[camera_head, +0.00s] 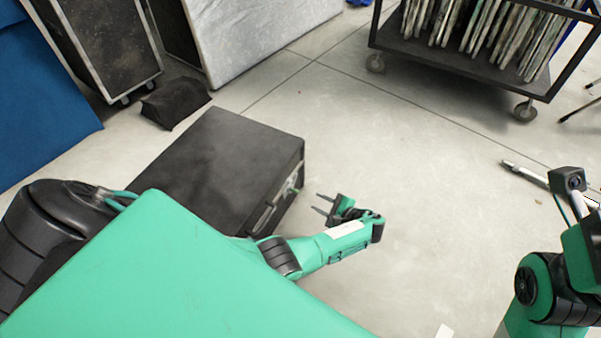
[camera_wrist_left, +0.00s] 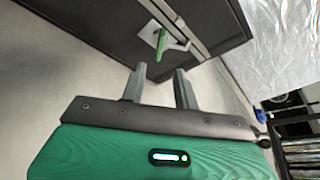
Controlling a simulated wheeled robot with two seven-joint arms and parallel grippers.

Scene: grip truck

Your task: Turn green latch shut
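The green latch (camera_wrist_left: 161,44) sits on a pale plate on the front face of a dark case (camera_wrist_left: 85,22), in the left wrist view. In the head view the latch (camera_head: 291,191) shows small on the right-hand side of the closed black case (camera_head: 215,165). My left gripper (camera_head: 321,203) is open and empty, with its fingers pointing at the case side, a short way from the latch. In the left wrist view its two fingers (camera_wrist_left: 158,77) are apart, with the latch ahead between them and not touched. My right arm shows at the right edge of the head view; its fingers are not visible.
A wheeled cart (camera_head: 450,72) with upright panels stands at the back right. A small black bag (camera_head: 175,101) and a silver-wrapped box (camera_head: 255,35) are behind the case. A metal pole (camera_head: 525,174) lies at right. The floor right of the left gripper is clear.

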